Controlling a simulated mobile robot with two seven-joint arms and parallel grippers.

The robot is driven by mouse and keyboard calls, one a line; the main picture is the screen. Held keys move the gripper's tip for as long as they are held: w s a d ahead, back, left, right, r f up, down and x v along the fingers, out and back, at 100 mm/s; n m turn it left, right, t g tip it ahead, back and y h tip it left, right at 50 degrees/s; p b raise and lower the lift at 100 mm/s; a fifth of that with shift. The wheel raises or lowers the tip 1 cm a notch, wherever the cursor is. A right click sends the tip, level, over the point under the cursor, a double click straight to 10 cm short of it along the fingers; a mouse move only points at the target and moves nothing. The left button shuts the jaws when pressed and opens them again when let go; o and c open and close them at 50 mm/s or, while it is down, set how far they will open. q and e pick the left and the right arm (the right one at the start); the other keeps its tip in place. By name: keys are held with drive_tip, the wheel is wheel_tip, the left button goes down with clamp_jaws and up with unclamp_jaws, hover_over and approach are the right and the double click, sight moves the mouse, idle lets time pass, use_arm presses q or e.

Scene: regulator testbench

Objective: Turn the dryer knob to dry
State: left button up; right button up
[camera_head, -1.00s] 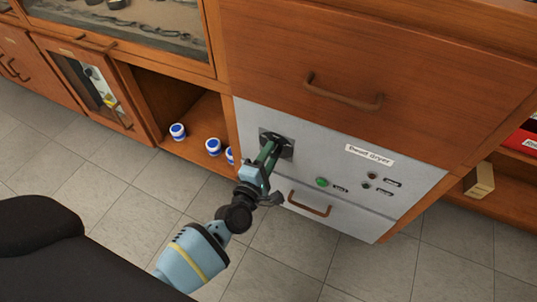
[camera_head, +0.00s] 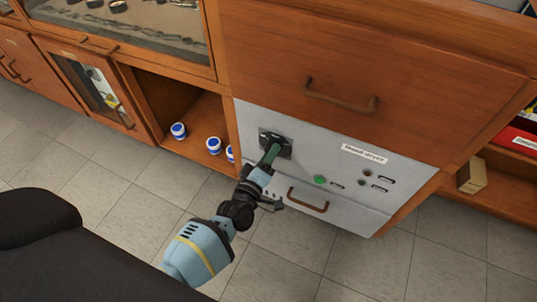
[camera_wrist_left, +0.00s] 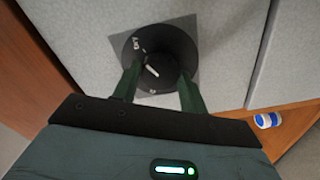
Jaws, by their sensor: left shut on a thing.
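The dryer knob (camera_head: 275,145) is a black round dial on a dark square plate on the grey dryer panel (camera_head: 330,135). In the left wrist view the knob (camera_wrist_left: 156,58) shows a short slanted white mark. A label that looks like "DRY" is at its upper left and another, unreadable, is at its lower edge. My left gripper (camera_head: 271,154) is shut on the knob. Its two green fingers sit at either side of the knob in the left wrist view (camera_wrist_left: 160,82). The fingers hide part of the knob in the head view. My right gripper is not in view.
A green button (camera_head: 320,180) and small dark controls are right of the knob. A lower drawer handle (camera_head: 308,200) is below, close to my wrist. A wooden drawer (camera_head: 370,75) is above. Blue-and-white jars (camera_head: 179,131) stand in the open shelf at left.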

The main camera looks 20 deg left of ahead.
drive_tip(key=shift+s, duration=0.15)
use_arm(q)
drive_tip(key=o, duration=1)
drive_tip(key=s+p, duration=0.2)
drive_tip(key=s, duration=0.6)
drive_tip(key=shift+a, duration=0.15)
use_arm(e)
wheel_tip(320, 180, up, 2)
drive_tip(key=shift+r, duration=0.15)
use_arm(q)
drive_tip(key=shift+w, duration=0.1)
